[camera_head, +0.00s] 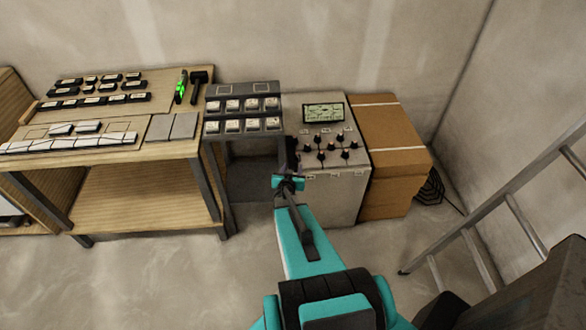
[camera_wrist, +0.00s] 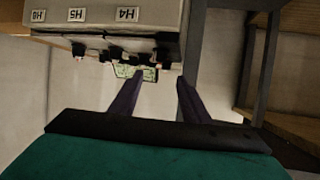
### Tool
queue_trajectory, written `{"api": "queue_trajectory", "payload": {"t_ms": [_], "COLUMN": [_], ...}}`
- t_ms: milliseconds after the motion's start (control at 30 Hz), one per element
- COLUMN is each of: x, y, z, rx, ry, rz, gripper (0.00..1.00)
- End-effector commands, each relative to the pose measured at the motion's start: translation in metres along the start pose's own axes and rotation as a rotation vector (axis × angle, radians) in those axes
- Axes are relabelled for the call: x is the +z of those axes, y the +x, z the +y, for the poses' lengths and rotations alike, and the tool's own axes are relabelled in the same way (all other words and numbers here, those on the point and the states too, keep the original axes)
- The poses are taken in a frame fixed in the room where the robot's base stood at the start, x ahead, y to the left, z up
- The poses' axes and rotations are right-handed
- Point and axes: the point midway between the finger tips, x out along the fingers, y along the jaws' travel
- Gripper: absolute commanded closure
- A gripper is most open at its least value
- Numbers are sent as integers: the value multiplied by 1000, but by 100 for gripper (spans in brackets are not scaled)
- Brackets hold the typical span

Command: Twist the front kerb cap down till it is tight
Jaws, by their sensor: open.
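My gripper (camera_head: 291,155) is at the front left edge of the grey cabinet (camera_head: 333,200). In the wrist view its two dark fingers (camera_wrist: 160,79) are apart with nothing between them. Several black knobs (camera_head: 320,156) stand on the cabinet's sloping top, below a green panel (camera_head: 323,112). I cannot tell which part is the front kerb cap. In the wrist view a pale block (camera_wrist: 110,18) with upside-down labels and black parts (camera_wrist: 113,53) lies ahead of the fingers, apart from them. The green panel (camera_wrist: 135,72) shows beyond the left fingertip.
A grey rack (camera_head: 243,88) with several labelled pieces stands left of the gripper. A wooden bench (camera_head: 100,155) at left carries white tiles, black pieces and a black hammer (camera_head: 198,84). A cardboard box (camera_head: 400,150) stands right of the cabinet. A ladder (camera_head: 530,230) leans at right. The front-left floor is clear.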

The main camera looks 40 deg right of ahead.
Motion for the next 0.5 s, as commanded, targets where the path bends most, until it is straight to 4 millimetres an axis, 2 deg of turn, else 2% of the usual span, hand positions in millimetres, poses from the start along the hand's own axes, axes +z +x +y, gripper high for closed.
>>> {"api": "queue_trajectory", "payload": {"t_ms": [367, 500], "x": [0, 4], "y": [-1, -3], "z": [0, -6], "rx": [0, -16], "ry": [0, -4], "rz": [0, -10], "gripper": [57, 57]}}
